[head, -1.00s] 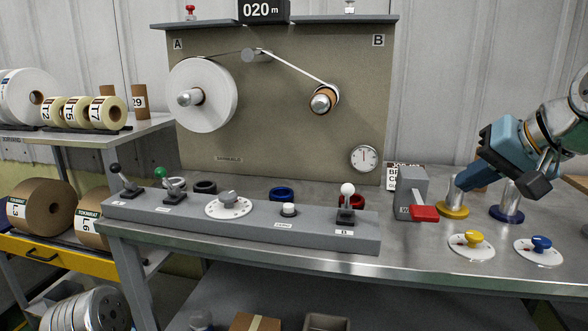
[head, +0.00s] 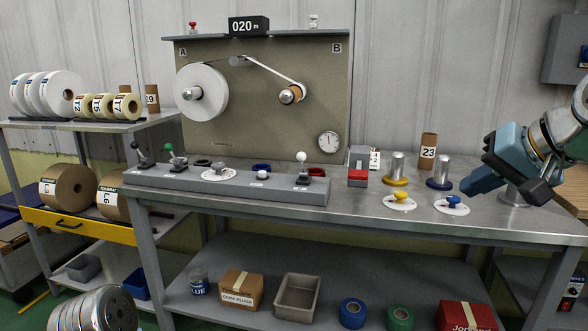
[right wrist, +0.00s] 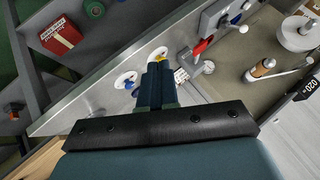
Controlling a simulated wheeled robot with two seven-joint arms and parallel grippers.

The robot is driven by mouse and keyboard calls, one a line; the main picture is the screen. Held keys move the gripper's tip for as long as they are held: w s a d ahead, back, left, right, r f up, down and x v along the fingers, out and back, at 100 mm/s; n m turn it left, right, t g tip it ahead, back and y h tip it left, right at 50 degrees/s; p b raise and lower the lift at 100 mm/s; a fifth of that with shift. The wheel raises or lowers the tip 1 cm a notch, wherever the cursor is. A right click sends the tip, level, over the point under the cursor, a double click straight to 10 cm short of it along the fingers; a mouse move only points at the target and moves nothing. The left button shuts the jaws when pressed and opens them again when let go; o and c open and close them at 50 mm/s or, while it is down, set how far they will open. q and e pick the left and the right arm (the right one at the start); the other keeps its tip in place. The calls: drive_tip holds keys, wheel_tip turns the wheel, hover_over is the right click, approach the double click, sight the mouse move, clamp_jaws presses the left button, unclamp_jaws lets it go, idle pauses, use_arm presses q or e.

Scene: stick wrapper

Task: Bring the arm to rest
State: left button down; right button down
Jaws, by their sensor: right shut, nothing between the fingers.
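My right gripper (head: 474,190) is at the right of the head view, above the right part of the steel bench (head: 350,200). It is shut and empty. In the right wrist view its fingers (right wrist: 156,70) are together and point toward the bench, with the blue and yellow knobs beyond them. In the head view it is apart from the blue knob (head: 453,200) on its white dial and from the metal post with the blue base (head: 440,172). My left gripper does not show.
A control panel (head: 230,187) with levers and knobs lies along the bench front. Behind it stands a board (head: 260,120) with a white roll (head: 215,92) and a small core (head: 290,94). A red-handled grey box (head: 359,165) and cardboard core (head: 428,150) stand nearby. Boxes lie below.

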drive_tip(key=w+a+f+g, duration=0.1)
drive_tip(key=w+a+f, duration=0.1)
drive_tip(key=w+f, duration=0.5)
drive_tip(key=w+a+f+g, duration=0.15)
drive_tip(key=w+f, duration=0.25)
drive_tip(key=f, duration=0.7)
drive_tip(key=a+f+n+g, duration=0.1)
drive_tip(key=a+f, duration=0.2)
drive_tip(key=f, duration=0.7)
drive_tip(key=a+f, duration=0.2)
drive_tip(key=f, duration=0.8)
drive_tip(key=s+a+f+n+g, duration=0.1)
drive_tip(key=s+a+f, duration=0.25)
drive_tip(key=f, duration=0.55)
drive_tip(key=s+a+f+g, duration=0.1)
drive_tip(key=s+a+f, duration=0.3)
drive_tip(key=f, duration=0.6)
drive_tip(key=s+a+f+g, duration=0.1)
drive_tip(key=s+f, duration=0.4)
drive_tip(key=s, duration=0.3)
drive_tip(key=s+a+f+n+g, duration=0.1)
drive_tip(key=s+f, duration=0.4)
drive_tip(key=s, duration=0.4)
drive_tip(key=shift+s+a+y, duration=0.2)
drive_tip(key=shift+y, duration=0.1)
drive_tip(key=shift+f, duration=0.1)
